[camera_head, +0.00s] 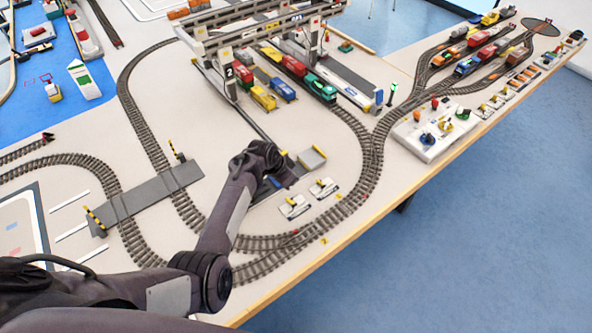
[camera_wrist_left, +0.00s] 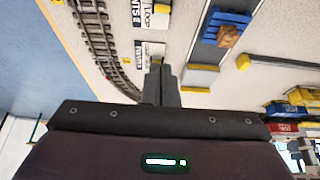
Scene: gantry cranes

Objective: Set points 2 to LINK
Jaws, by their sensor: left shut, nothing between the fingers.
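I cannot read which is points 2 there. The left wrist view shows one labelled box at the top (camera_wrist_left: 152,14) and another box (camera_wrist_left: 150,50) just beyond my fingertips. The nearer box's lever is largely hidden by the fingers. My left gripper (camera_wrist_left: 162,72) is shut and empty, above the table. In the head view it (camera_head: 287,180) is behind the boxes, partly hidden by its wrist.
Curved track (camera_head: 365,165) runs right of the boxes. A grey block with a yellow edge (camera_head: 312,158) stands behind them. A gantry crane (camera_head: 235,65) and several wagons stand farther back. A white control panel (camera_head: 437,130) is at the table's right edge.

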